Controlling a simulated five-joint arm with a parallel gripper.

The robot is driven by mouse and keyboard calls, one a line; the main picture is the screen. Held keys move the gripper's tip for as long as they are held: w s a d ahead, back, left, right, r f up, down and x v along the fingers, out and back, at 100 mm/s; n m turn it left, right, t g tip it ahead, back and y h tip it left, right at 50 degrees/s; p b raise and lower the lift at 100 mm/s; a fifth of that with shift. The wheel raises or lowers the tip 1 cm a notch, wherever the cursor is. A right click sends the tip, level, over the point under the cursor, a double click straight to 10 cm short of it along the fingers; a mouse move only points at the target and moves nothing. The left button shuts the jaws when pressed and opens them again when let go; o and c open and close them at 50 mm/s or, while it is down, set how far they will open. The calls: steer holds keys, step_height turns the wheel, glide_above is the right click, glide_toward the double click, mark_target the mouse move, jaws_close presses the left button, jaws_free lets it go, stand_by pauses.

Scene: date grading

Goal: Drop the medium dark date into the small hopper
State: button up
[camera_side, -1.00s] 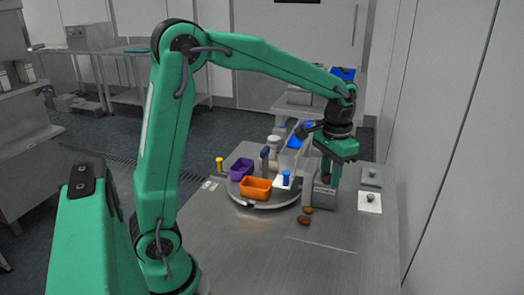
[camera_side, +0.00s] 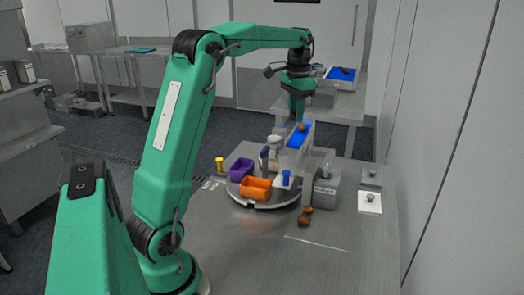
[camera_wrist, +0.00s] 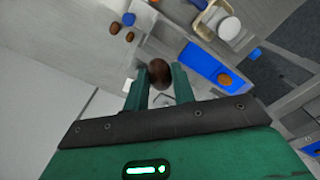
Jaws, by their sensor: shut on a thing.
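My gripper (camera_wrist: 161,82) is shut on a dark brown date (camera_wrist: 159,72), held between the fingertips in the wrist view. In the side view my gripper (camera_side: 297,116) is raised near the blue belt behind the turntable; I cannot make out the held date there. Another brown date (camera_side: 302,127) shows on the blue belt and also in the wrist view (camera_wrist: 224,79), apart from my fingers. A grey box (camera_side: 322,190) with dark lettering stands on the table, right of the turntable. I cannot tell from the lettering whether it is the small hopper.
A turntable (camera_side: 263,205) carries an orange tray (camera_side: 256,188) and a purple tray (camera_side: 241,170). Two brown dates, one (camera_side: 307,209) and another (camera_side: 304,220), lie in front of the grey box. A white plate (camera_side: 370,203) lies at right. The table's front is clear.

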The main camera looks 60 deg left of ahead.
steer(key=shift+f, duration=3)
steer(key=o, duration=0.8)
steer(key=shift+r, duration=0.1)
steer(key=shift+r, duration=3.85)
